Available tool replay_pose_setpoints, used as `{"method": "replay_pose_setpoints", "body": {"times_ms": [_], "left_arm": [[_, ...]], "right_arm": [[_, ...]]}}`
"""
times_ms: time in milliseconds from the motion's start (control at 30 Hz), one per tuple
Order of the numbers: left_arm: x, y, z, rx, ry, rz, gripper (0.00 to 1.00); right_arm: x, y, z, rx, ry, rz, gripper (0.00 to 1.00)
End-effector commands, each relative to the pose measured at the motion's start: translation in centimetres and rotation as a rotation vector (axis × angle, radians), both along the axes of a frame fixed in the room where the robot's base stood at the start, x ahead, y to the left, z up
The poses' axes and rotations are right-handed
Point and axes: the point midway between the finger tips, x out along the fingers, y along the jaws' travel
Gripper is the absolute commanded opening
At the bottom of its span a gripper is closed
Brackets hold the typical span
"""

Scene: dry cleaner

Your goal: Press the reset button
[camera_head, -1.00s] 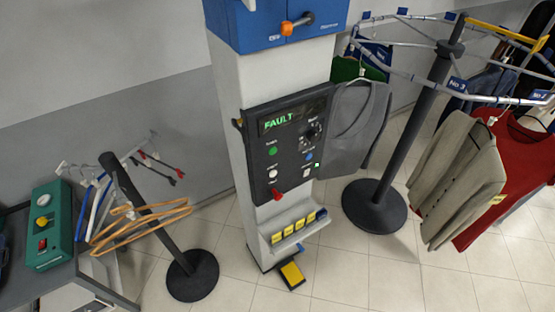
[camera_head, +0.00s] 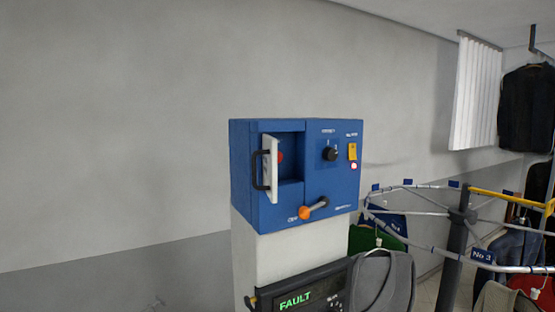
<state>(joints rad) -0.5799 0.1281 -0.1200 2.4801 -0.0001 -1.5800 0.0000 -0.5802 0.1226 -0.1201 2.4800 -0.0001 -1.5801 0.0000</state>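A blue control box (camera_head: 335,182) sits on top of a pale column (camera_head: 285,248) near the middle of the head view. Its small white door (camera_head: 271,170) with a black handle (camera_head: 258,171) stands open at the left. A red round part (camera_head: 280,157) shows partly inside the recess; the door hides some of it. The front also carries a black knob (camera_head: 330,154), a small red-and-white round part (camera_head: 354,166) and an orange-tipped lever (camera_head: 306,212). Below, a dark panel (camera_head: 327,283) reads FAULT in green; its lower part is out of frame. Neither gripper is in view.
A grey garment (camera_head: 385,285) hangs right beside the panel. A conveyor rail (camera_head: 425,212) with numbered blue tags and clothes fills the lower right. A plain wall (camera_head: 120,130) lies behind, with a white slatted blind (camera_head: 478,95) at the right.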

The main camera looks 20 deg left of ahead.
Motion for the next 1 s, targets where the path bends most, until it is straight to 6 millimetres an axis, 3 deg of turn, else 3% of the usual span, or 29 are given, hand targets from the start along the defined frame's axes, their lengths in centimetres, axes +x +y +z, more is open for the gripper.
{"method": "replay_pose_setpoints", "body": {"times_ms": [133,500,1000], "left_arm": [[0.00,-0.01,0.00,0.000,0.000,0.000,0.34],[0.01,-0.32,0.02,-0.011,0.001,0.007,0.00],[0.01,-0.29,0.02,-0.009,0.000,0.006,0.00]], "right_arm": [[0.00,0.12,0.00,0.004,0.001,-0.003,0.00],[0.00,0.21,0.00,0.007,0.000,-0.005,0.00],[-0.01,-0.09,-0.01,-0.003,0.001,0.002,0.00]]}}
